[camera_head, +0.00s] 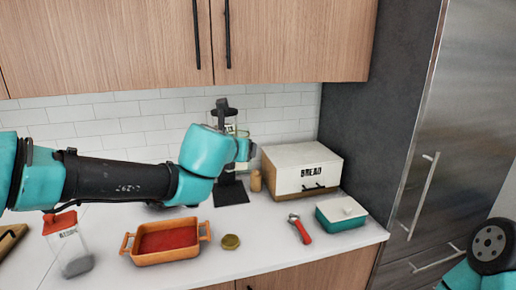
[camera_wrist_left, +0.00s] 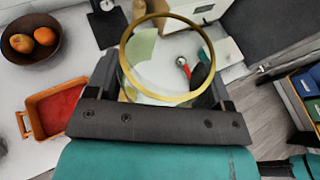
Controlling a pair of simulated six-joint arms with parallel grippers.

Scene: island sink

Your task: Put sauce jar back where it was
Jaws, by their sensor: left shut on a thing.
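The sauce jar (camera_wrist_left: 168,62) is clear glass with a gold rim and a pale green label; it is open at the top and looks empty. My left gripper (camera_wrist_left: 160,90) is shut on it, with one finger on each side. In the head view my left wrist hides most of the jar, which is held up above the back of the counter. A round gold lid (camera_head: 230,241) lies on the counter, right of an orange baking dish (camera_head: 166,257) with red sauce in it. My right gripper is out of view.
A bread box (camera_head: 301,170), a small wooden shaker (camera_head: 255,181) and a black stand (camera_head: 232,192) are at the back. A red-handled tool (camera_head: 300,229) and a teal box (camera_head: 341,214) lie right. A red-lidded container (camera_head: 70,246) stands left. Cabinets (camera_head: 290,40) hang above.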

